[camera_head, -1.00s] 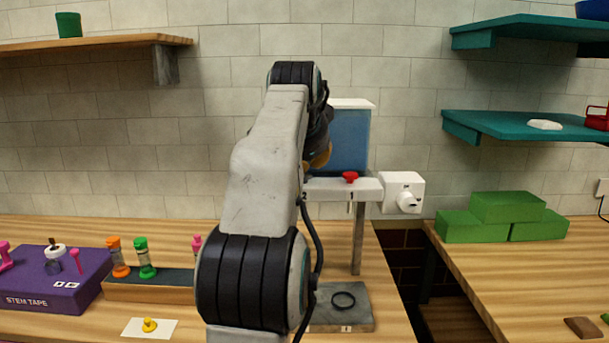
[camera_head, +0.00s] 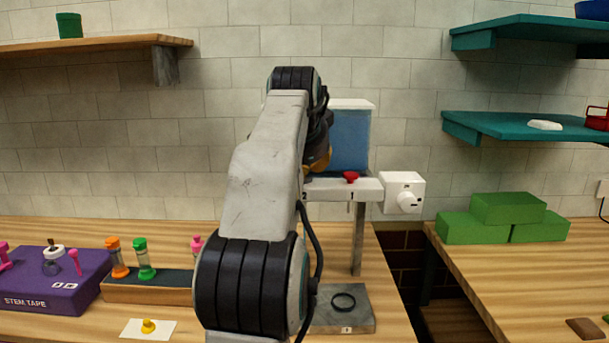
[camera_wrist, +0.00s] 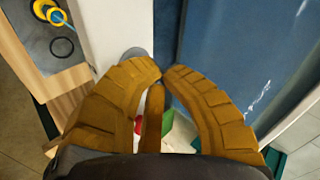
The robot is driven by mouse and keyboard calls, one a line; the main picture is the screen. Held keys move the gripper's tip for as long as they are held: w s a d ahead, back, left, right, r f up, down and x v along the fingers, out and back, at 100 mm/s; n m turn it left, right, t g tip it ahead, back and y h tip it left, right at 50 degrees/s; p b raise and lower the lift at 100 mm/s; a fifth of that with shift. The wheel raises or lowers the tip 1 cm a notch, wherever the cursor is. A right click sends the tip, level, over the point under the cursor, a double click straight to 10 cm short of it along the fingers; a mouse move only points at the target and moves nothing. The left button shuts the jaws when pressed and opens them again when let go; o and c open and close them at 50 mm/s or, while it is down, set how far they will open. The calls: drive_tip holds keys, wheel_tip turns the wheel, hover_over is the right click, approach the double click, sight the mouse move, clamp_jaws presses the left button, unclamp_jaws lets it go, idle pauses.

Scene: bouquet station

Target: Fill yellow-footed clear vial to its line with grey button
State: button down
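The yellow-footed clear vial (camera_wrist: 48,12) stands on the grey base plate (camera_wrist: 30,45) in the upper left of the wrist view. My arm hides it in the head view. The grey button (camera_wrist: 135,54) sits on the white dispenser beam (camera_wrist: 112,25), partly covered by my fingertips. My gripper (camera_wrist: 161,74) has its brown fingers together at the tips, with nothing seen held. The tips are over or right beside the grey button; I cannot tell whether they touch it. The liquid level in the vial is too small to read.
The blue tank (camera_head: 349,138) rises close beside my gripper. The red button (camera_head: 351,177) is on the beam at mark 1, above an empty black ring (camera_head: 343,301). Orange (camera_head: 117,258) and green (camera_head: 145,260) vials stand in the rack at left, near the purple box (camera_head: 45,285).

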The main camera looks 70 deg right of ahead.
sight(309, 176)
drive_tip(key=shift+r, duration=0.1)
drive_tip(key=shift+r+p, duration=0.9)
drive_tip(key=shift+p, duration=0.25)
drive_tip(key=shift+r, duration=0.1)
wheel_tip(309, 176, up, 5)
drive_tip(key=p, duration=0.5)
idle(0.7)
